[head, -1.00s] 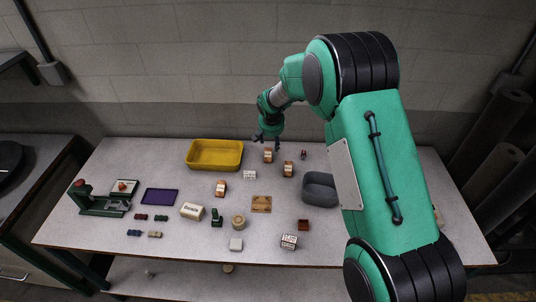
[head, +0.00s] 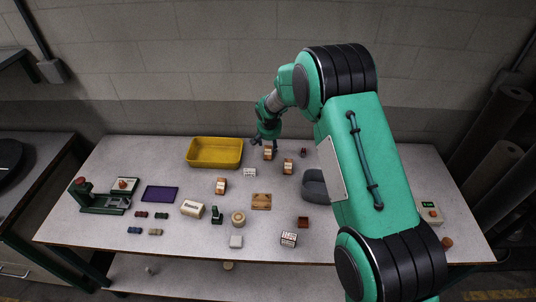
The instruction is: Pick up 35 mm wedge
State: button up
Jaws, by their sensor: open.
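My gripper (head: 265,146) is open and empty, pointing down at the back middle of the table, right of the yellow tray. An orange-and-white block (head: 268,154) is just below and in front of its fingers; I cannot tell whether they touch it. Similar orange-and-white blocks stand to its front right (head: 288,167) and further forward to the left (head: 221,186). Which of these small pieces is the 35 mm wedge, I cannot tell; their markings are too small to read.
The yellow tray (head: 190,160) is left of my gripper, and a grey bin (head: 313,184) is partly behind my arm. A green press (head: 100,201), a purple mat (head: 160,194), a wooden board (head: 261,202) and several small pieces occupy the table. A device with a green display (head: 428,206) is at right.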

send_over(270, 152)
jog(key=s, duration=0.3)
jog(key=shift+w+f, duration=0.2)
jog(key=shift+f, duration=2.2)
jog(key=shift+x, duration=2.55)
jog(key=c, duration=0.9)
